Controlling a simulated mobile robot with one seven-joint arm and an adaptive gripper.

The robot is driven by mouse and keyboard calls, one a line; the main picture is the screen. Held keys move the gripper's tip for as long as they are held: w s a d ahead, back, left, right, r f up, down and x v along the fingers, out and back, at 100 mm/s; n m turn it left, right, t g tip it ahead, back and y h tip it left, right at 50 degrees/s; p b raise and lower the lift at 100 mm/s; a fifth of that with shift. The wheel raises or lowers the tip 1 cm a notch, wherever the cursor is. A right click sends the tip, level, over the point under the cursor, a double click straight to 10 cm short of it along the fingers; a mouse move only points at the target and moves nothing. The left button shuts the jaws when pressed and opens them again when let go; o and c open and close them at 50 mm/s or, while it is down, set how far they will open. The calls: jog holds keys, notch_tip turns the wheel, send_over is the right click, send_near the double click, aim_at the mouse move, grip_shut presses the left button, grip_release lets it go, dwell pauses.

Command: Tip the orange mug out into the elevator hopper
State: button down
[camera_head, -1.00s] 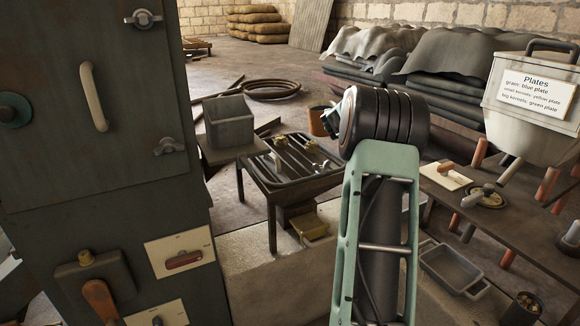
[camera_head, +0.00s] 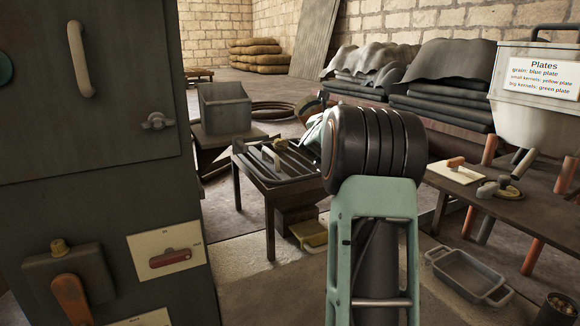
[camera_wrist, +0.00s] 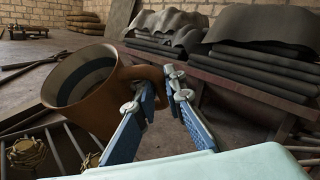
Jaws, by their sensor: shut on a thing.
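The orange-brown mug (camera_wrist: 97,105) fills the left of the wrist view. Its dark, ringed inside shows through the mouth, and the bottom is hidden, so I cannot tell what it holds. My gripper (camera_wrist: 160,85) has its blue fingers shut on the mug's handle.
A low table with a slatted tray (camera_head: 280,163) stands below and left of my gripper. A dark cabinet (camera_head: 95,110) fills the left side. On the right are a bench (camera_head: 470,200), a pale bucket with a plates sign (camera_head: 540,78) and a grey pan (camera_head: 466,277) on the floor.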

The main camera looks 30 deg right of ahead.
jog(key=shift+a+f+n+t+b, duration=0.25)
jog(key=shift+a+n+t+b, duration=0.15)
jog(key=shift+b, duration=0.4)
jog(key=shift+a+r+n+t+h+b, duration=0.4)
jog(key=shift+r+n+t+h, duration=0.1)
jog(key=shift+t, duration=0.1)
jog(key=shift+a+r+n+t+h, duration=0.4)
jog(key=shift+r+n+t, duration=0.2)
jog(key=shift+n, duration=0.2)
jog(key=shift+s+a+r+n+t, duration=0.1)
jog(key=shift+a+r+n+t, duration=0.3)
jog(key=shift+n+t, duration=0.3)
jog(key=shift+s+a+r+n+t, duration=0.1)
jog(key=shift+a+r+n+t, duration=0.2)
jog(key=shift+r+n+t, duration=0.25)
jog(key=shift+w+a+n+t+b, duration=0.1)
jog(key=shift+a+n+t+b, duration=0.05)
jog(key=shift+n+t+b, duration=0.3)
jog(key=shift+a+r+b, duration=0.2)
jog(key=shift+a+b, duration=0.05)
jog(key=shift+b, duration=0.2)
jog(key=shift+a+r+n+t+y+b, duration=0.3)
jog(key=shift+a+r+n+t+b, duration=0.6)
jog(key=shift+b, duration=0.5)
